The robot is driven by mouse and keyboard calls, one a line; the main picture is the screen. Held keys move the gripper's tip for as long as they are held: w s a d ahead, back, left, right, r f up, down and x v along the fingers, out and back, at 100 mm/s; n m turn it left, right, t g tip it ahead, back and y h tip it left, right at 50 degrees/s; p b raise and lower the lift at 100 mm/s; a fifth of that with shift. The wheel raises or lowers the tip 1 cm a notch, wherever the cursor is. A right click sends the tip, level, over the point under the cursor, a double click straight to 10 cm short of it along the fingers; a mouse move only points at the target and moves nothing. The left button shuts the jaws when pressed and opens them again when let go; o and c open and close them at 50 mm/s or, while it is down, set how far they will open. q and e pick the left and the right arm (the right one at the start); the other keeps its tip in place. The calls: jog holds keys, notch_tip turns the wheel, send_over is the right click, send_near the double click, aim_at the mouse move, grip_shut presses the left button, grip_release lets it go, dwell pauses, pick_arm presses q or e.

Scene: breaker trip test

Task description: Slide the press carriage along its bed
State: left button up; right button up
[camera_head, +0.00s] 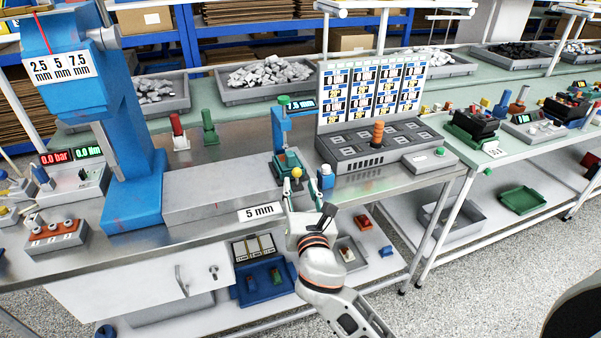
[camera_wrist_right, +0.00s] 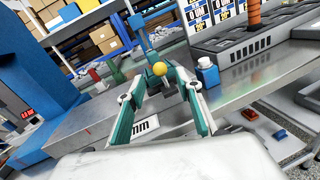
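The tall blue press (camera_head: 135,140) stands at the left of the steel bench. Its long grey bed (camera_head: 215,190) runs right from its foot. The green carriage (camera_head: 287,160) is at the right end of the bed, with a yellow ball knob (camera_head: 297,172) on its near side. My right gripper (camera_head: 298,183) is at the bench's front edge by the knob. In the right wrist view, its two green fingers (camera_wrist_right: 160,82) are apart, with the yellow knob (camera_wrist_right: 159,68) showing between their tips; contact is not visible. My left gripper is not in view.
A small blue post with a display (camera_head: 281,125) rises behind the carriage. A grey panel (camera_head: 370,147) with an orange handle (camera_head: 378,132) stands further right. A "5 mm" label (camera_head: 262,211) is on the front edge.

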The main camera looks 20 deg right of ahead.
aim_at(298, 177)
jog(key=shift+w+d, duration=0.15)
jog(key=shift+w, duration=0.9)
jog(key=shift+w+d, duration=0.2)
jog(key=shift+w, duration=0.8)
jog(key=shift+w+d, duration=0.15)
jog(key=shift+w, duration=0.9)
grip_shut()
